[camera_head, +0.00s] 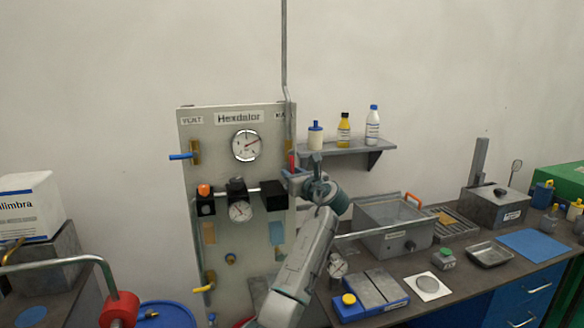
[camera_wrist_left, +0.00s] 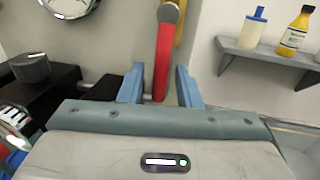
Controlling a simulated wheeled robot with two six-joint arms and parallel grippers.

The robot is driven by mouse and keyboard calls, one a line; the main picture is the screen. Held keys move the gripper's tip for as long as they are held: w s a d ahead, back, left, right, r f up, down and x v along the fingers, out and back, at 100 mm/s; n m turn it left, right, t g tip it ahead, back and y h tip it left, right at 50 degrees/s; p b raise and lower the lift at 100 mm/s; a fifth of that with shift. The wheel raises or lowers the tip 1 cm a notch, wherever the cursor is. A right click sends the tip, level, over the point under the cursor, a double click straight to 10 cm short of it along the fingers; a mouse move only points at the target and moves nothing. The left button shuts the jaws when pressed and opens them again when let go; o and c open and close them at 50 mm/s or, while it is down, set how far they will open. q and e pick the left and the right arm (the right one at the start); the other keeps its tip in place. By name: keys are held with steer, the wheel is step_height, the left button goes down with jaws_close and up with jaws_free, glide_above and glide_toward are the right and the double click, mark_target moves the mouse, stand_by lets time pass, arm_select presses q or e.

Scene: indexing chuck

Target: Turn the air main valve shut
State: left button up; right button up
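The air main valve's red lever handle (camera_wrist_left: 163,60) hangs down from a grey round pivot in the left wrist view. Behind it is a yellow-brass body (camera_wrist_left: 179,25). In the head view the handle (camera_head: 291,160) is a small red piece at the panel's right edge, below a partly hidden label. My left gripper (camera_wrist_left: 160,88) is open, with one blue finger on each side of the handle's lower part and gaps showing on both sides. In the head view this gripper (camera_head: 297,178) is at the panel's right edge, partly hidden by its arm. My right gripper is not in view.
The grey panel (camera_head: 215,145) carries a round gauge (camera_head: 246,145), a blue-handled vent valve (camera_head: 181,157) and black regulator blocks (camera_head: 237,190). A wall shelf (camera_head: 345,149) with bottles is close on the right. A vertical pipe (camera_head: 285,60) runs above the valve.

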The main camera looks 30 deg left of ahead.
arm_select(q)
steer(key=shift+w+a, duration=0.2)
steer(key=shift+a, duration=0.15)
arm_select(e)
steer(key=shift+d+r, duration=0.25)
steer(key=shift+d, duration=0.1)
arm_select(q)
jaws_close()
steer(key=shift+w, duration=0.1)
